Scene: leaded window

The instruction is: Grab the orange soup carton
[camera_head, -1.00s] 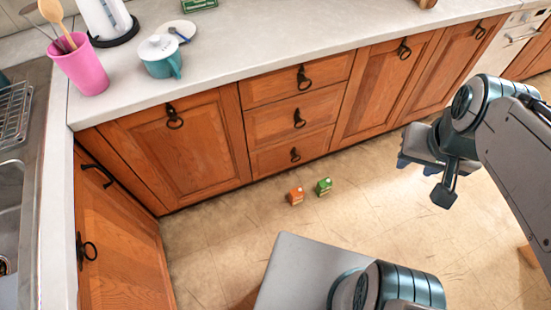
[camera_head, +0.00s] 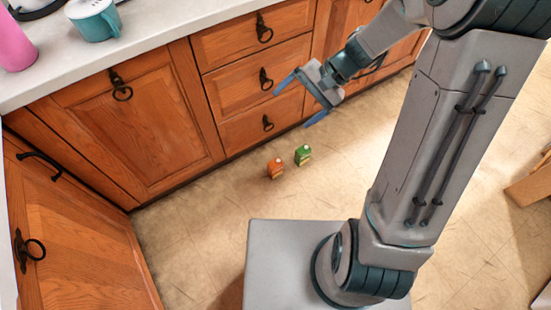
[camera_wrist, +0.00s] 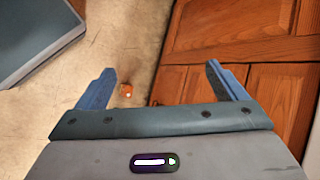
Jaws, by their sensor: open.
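The orange soup carton (camera_head: 275,168) stands on the floor in front of the wooden drawers in the head view. In the wrist view the orange carton (camera_wrist: 126,91) shows small, beside the left finger and well beyond it. My gripper (camera_head: 300,101) is open and empty, raised above the floor near the drawers, up and to the right of the carton. In the wrist view my gripper (camera_wrist: 165,85) has its two blue fingers spread wide with nothing between them.
A green carton (camera_head: 303,155) stands just right of the orange one, close to it. Wooden drawers (camera_head: 265,92) and cabinet doors rise behind them. The floor (camera_head: 190,225) left of the cartons is clear.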

